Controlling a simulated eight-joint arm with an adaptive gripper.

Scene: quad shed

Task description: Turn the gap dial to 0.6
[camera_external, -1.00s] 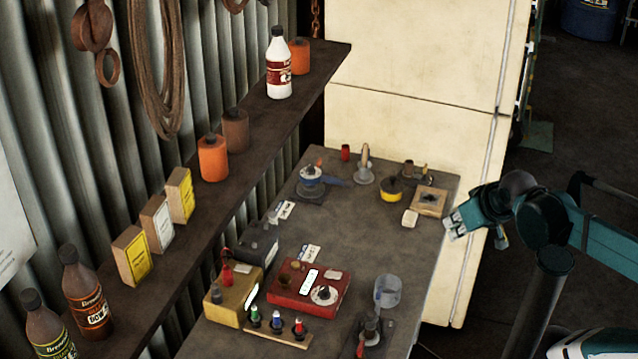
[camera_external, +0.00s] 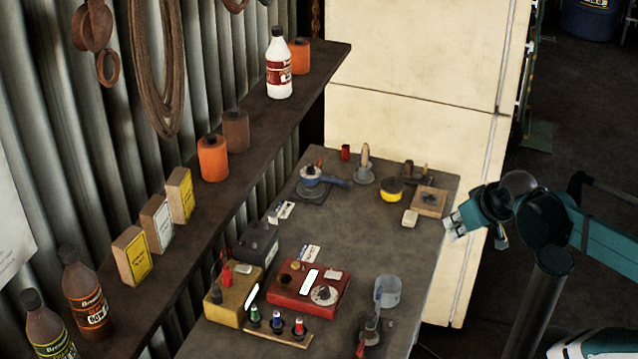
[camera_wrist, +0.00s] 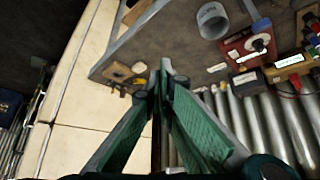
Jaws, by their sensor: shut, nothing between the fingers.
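A red box (camera_external: 290,288) sits on the grey workbench, with a round white dial (camera_external: 323,295) with a dark knob on its top. A white label plate lies beside the dial; the dial's marks and reading are too small to tell. The red box also shows at the upper right in the wrist view (camera_wrist: 233,45), with its dial (camera_wrist: 259,45). My gripper (camera_external: 454,226) is off the bench's right edge, well apart from the red box. In the wrist view its fingers (camera_wrist: 166,72) are together and empty.
Tools and a yellow tin (camera_external: 391,190) stand farther back. The bench middle (camera_external: 365,235) is clear.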

